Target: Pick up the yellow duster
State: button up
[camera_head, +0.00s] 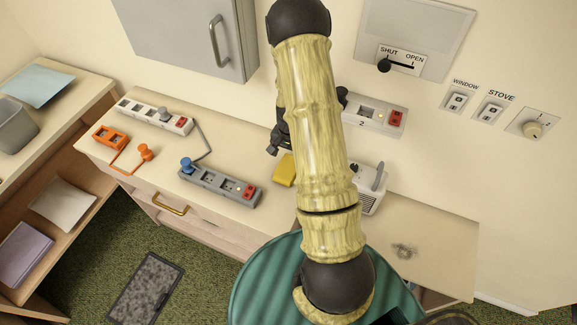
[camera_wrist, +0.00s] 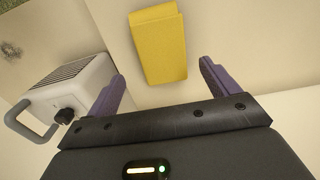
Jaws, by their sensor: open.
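The yellow duster (camera_head: 284,170) lies on the cream counter, just left of my arm in the head view, which hides part of it. In the wrist view the duster (camera_wrist: 159,44) is a folded yellow block ahead of my gripper. My gripper (camera_wrist: 162,82) is open and empty, with its two purple fingers apart. The duster lies in line with the gap between them, just beyond the fingertips. In the head view my gripper (camera_head: 276,140) is a dark shape near the wall, partly hidden by my arm.
A white appliance with a grey handle (camera_head: 372,188) stands right of the duster; it is close to one finger in the wrist view (camera_wrist: 72,95). A grey power strip (camera_head: 219,187) with a blue plug lies left. A wall socket panel (camera_head: 374,115) is behind.

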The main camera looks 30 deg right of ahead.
jog(key=shift+f, duration=0.3)
jog(key=shift+f, duration=0.15)
jog(key=shift+w+a+f+p, duration=0.15)
jog(key=shift+f+p, duration=1.1)
jog(key=shift+f, duration=1.25)
jog(key=c, duration=1.2)
jog(key=shift+o, duration=0.2)
jog(key=shift+r, duration=0.1)
notch_tip(320, 180, up, 10)
jog(key=b, duration=0.2)
jog(key=shift+b, duration=0.4)
